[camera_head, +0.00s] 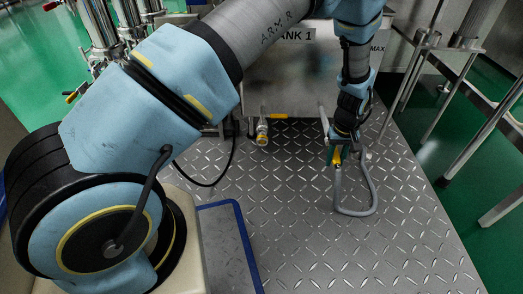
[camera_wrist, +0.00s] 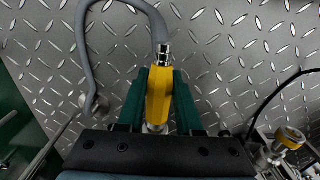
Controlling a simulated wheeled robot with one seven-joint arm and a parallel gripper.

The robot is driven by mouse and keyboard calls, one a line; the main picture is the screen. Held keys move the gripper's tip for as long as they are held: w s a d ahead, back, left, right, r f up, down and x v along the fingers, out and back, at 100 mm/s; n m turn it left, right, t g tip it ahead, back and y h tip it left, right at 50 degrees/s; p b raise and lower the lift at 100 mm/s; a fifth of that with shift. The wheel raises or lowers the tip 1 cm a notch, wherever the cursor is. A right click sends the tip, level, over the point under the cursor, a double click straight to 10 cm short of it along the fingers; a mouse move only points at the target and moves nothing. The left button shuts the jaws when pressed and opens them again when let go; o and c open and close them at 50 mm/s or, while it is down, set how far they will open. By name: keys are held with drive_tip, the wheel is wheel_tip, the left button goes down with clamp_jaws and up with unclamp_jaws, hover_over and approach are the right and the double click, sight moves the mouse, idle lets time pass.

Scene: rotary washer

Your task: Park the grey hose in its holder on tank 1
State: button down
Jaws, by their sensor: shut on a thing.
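The grey hose (camera_head: 374,192) hangs in a loop below my gripper (camera_head: 338,156) in the head view. In the wrist view, my gripper (camera_wrist: 158,90) has its green fingers shut on the yellow hose end piece (camera_wrist: 159,97), which has a metal fitting at its tip. From that fitting the grey hose (camera_wrist: 88,62) curves away and back to a grey fitting at the left. Tank 1 (camera_head: 285,75) stands behind the gripper, its label partly covered by my arm. I cannot make out the holder clearly.
A yellow-handled outlet valve (camera_head: 263,130) is below the tank; it also shows in the wrist view (camera_wrist: 290,137). Metal rails and posts (camera_head: 470,160) stand at the right. The tread-plate floor (camera_head: 300,235) in front is mostly clear. A blue-edged panel (camera_head: 243,245) lies near my base.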

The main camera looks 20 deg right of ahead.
drive_tip(key=shift+w, duration=0.3)
drive_tip(key=c, duration=0.5)
unclamp_jaws()
drive_tip(key=shift+r, duration=0.1)
